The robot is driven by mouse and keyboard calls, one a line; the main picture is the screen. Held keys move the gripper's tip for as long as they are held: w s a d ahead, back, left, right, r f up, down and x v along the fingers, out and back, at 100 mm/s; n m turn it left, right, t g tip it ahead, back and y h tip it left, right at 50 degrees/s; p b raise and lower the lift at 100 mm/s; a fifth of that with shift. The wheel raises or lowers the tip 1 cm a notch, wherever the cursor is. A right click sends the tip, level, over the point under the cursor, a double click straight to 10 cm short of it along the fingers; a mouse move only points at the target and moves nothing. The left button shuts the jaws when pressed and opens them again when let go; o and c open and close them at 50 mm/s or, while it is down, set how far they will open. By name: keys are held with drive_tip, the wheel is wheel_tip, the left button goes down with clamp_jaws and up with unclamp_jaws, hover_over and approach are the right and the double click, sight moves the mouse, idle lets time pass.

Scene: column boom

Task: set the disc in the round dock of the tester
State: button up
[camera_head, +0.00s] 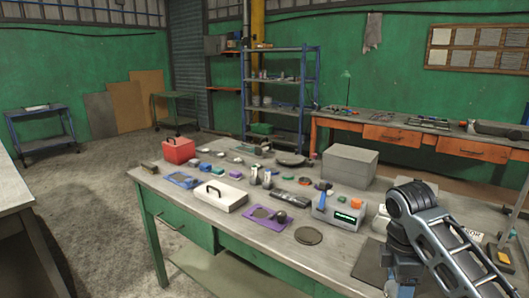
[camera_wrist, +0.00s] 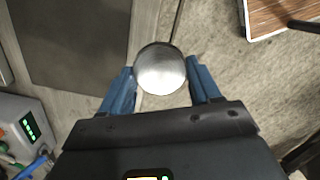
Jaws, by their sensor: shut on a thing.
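A shiny silver round piece, which I take as the disc (camera_wrist: 160,69), is held between the blue fingers of my gripper (camera_wrist: 163,78) in the wrist view. The fingers are shut on its two sides. The tester (camera_head: 340,212) is a grey box with a lit green display on the bench in the head view. It has a blue part and an orange part on top. Part of the tester shows at the left edge of the wrist view (camera_wrist: 12,107), apart from the disc. I cannot make out its round dock. The head view does not clearly show my gripper.
The bench (camera_head: 330,262) holds a dark flat mat (camera_head: 371,264), a dark round pad (camera_head: 308,235), a purple tray (camera_head: 251,220), a white handled case (camera_head: 222,199), a red box (camera_head: 178,151), a large grey box (camera_head: 350,166) and several small parts. Below the disc, the wrist view shows bench edge and floor.

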drive_tip(key=s+a+f+m+g+y, duration=0.1)
drive_tip(key=s+a+f+m, duration=0.6)
drive_tip(key=m, duration=0.8)
drive_tip(key=shift+s+a+f, duration=0.15)
drive_tip(key=shift+a+f, duration=0.2)
drive_tip(key=shift+f, duration=1.05)
drive_tip(key=w+d+r+n+t+b, duration=0.1)
drive_tip(key=w+d+r+n+b, duration=0.1)
drive_tip(key=d+r+n, duration=0.45)
drive_tip(key=w+d+r+n+h+b, duration=0.1)
drive_tip(key=w+d+r+n, duration=0.15)
drive_tip(key=d+n, duration=0.7)
drive_tip(key=w+d+r+n+t+b, duration=0.1)
drive_tip(key=w+d+r+n+b, duration=0.1)
drive_tip(key=d+r+n, duration=0.65)
drive_tip(key=m+b, duration=0.3)
hover_over(419, 285)
wheel_tip(419, 285, down, 9)
drive_tip(key=shift+a+f, duration=0.1)
drive_tip(key=shift+a, duration=0.05)
drive_tip(key=shift+f, duration=2)
